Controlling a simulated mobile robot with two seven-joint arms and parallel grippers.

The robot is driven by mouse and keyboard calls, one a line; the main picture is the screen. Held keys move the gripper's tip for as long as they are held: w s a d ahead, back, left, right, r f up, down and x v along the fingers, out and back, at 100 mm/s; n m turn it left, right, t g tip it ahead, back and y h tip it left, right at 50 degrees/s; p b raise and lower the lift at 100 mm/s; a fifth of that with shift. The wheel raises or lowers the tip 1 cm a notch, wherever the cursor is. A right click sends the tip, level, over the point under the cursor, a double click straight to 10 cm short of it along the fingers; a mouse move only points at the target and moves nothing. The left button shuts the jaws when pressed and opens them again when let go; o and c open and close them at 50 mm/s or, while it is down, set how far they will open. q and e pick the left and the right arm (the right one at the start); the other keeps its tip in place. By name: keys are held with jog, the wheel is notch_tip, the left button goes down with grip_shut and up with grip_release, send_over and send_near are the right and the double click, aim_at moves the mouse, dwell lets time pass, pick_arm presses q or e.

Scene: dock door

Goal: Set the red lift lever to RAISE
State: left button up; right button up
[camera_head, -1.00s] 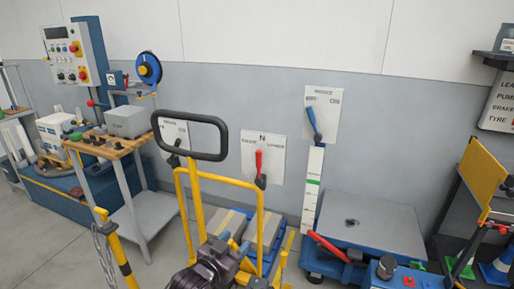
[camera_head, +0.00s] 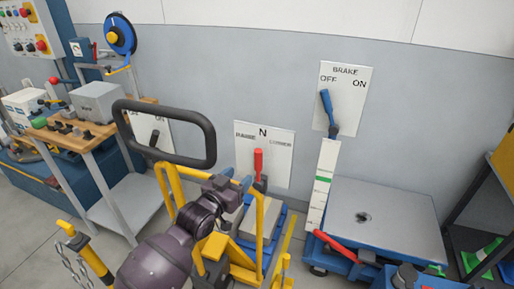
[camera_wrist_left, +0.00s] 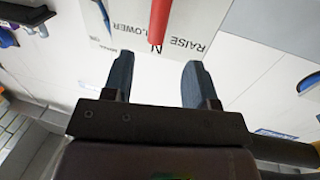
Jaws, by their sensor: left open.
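The red lift lever (camera_head: 258,163) stands upright on its white wall plate (camera_head: 282,165), pointing at the N mark between RAISE on the left and LOWER on the right. My left gripper (camera_head: 237,179) is open, just left of and below the lever's red handle in the head view. In the left wrist view its two fingers (camera_wrist_left: 156,65) are apart with nothing between them. The red handle (camera_wrist_left: 160,18) shows beyond the fingertips there, near the N. I cannot tell the exact gap. My right gripper is not in view.
A yellow-framed truck with a black loop handle (camera_head: 210,140) stands in front of the plate, close to my left arm. A blue BRAKE lever (camera_head: 328,112) is on the wall to the right, above a blue lift table (camera_head: 385,220). A workbench (camera_head: 80,140) is at left.

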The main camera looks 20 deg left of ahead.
aim_at(256, 160)
pick_arm(q)
jog(key=x, duration=0.4)
jog(key=shift+w+d+r, duration=0.1)
jog(key=shift+d+r, duration=0.05)
jog(key=b+x, duration=0.1)
jog(key=x, duration=0.4)
jog(key=shift+w, duration=0.3)
jog(key=shift+w+d, duration=0.15)
jog(key=shift+w, duration=0.15)
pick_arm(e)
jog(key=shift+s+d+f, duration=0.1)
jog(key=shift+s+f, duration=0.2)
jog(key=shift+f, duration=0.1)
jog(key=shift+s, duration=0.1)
pick_arm(q)
grip_shut()
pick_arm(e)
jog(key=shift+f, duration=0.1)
